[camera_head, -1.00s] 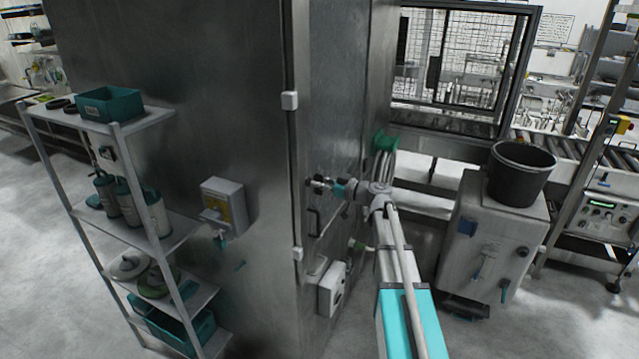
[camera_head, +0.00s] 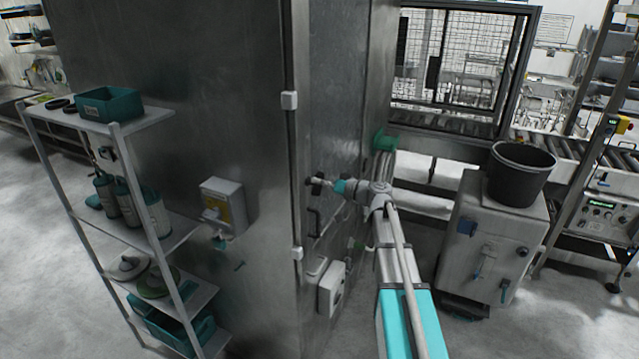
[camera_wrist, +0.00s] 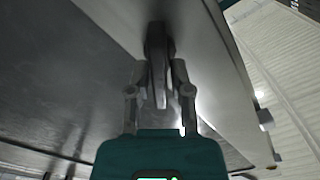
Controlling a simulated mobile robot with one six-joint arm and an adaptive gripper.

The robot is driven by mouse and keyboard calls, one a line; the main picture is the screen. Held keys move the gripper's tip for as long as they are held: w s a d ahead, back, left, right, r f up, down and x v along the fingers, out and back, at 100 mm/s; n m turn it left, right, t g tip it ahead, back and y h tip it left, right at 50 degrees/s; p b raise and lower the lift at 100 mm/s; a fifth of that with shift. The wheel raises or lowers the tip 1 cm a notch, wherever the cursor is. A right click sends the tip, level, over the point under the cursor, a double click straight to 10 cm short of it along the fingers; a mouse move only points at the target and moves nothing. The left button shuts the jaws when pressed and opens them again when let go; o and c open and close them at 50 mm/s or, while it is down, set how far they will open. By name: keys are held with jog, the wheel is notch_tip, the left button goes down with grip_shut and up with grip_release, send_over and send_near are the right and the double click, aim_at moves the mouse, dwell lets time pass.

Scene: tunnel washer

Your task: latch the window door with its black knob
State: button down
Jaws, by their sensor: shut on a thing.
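The door (camera_head: 338,75) is a tall grey steel panel on the side of the large steel cabinet, and no window in it is clear to me. My gripper (camera_head: 315,182) is at this panel, at the end of my arm reaching in from the right. In the wrist view, my gripper (camera_wrist: 159,80) has its two fingers closed around a dark knob (camera_wrist: 157,42) beside a pale panel. In the head view the knob is too small and covered by the fingers to make out. I cannot tell whether the latch is engaged.
A white hinge (camera_head: 289,100) sits on the cabinet edge. A white box (camera_head: 332,288) is low on the cabinet below my arm. A grey cabinet (camera_head: 487,245) with a black bucket (camera_head: 520,175) stands right of my arm. A shelf rack (camera_head: 150,235) stands left.

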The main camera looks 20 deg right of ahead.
jog(key=m, duration=0.5)
jog(key=shift+w+f+m, duration=0.1)
jog(key=shift+f+m, duration=0.05)
jog(key=shift+m, duration=0.15)
jog(key=m, duration=0.5)
jog(key=shift+d+f, duration=0.1)
jog(key=shift+f, duration=0.05)
jog(key=c, duration=0.7)
grip_release()
jog(key=shift+v, duration=6)
jog(key=shift+f+b, duration=0.1)
jog(key=shift+b, duration=0.2)
